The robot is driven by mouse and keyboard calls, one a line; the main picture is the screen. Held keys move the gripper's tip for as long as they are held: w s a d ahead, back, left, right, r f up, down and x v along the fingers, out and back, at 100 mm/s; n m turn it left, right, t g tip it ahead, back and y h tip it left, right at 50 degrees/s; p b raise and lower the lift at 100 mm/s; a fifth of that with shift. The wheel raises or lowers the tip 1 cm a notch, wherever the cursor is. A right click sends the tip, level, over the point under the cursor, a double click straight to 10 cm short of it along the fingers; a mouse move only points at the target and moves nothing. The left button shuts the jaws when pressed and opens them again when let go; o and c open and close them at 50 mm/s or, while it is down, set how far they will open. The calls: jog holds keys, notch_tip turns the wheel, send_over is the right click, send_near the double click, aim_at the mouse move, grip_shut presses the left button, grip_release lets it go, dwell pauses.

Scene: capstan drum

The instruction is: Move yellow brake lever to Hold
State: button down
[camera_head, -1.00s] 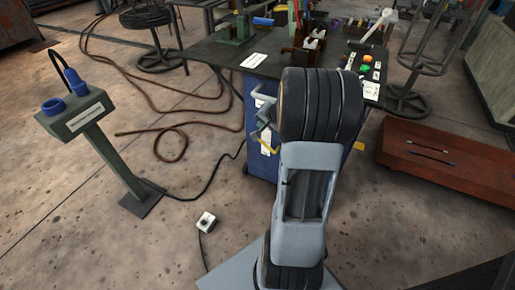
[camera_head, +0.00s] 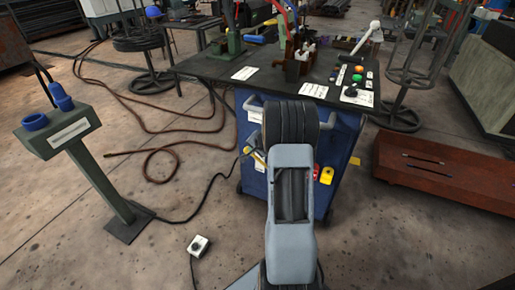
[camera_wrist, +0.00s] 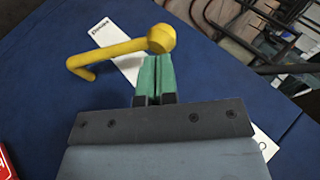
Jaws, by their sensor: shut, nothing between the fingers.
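The yellow brake lever (camera_wrist: 108,54) is a bent rod with a ball knob (camera_wrist: 161,38), on the blue side of the cabinet. In the wrist view its ball lies just beyond my fingertips and the rod runs left, then bends down. My gripper (camera_wrist: 154,68) has green fingertips pressed together, with nothing between them. The tips are close below the ball; I cannot tell whether they touch. A white label strip (camera_wrist: 127,66) lies behind the lever; its small word is hard to read. In the head view a yellow bit of the lever (camera_head: 257,157) shows beside my arm, which hides my gripper.
The blue cabinet (camera_head: 338,150) has a dark top with a control panel (camera_head: 352,88). A red tag (camera_head: 316,171) and yellow tag (camera_head: 327,175) are on its front. A green pedestal (camera_head: 95,180) stands left, a rusty red box (camera_head: 440,170) right. Hoses and a cable cross the floor.

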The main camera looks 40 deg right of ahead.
jog(key=shift+x, duration=1.15)
jog(key=shift+p, duration=0.45)
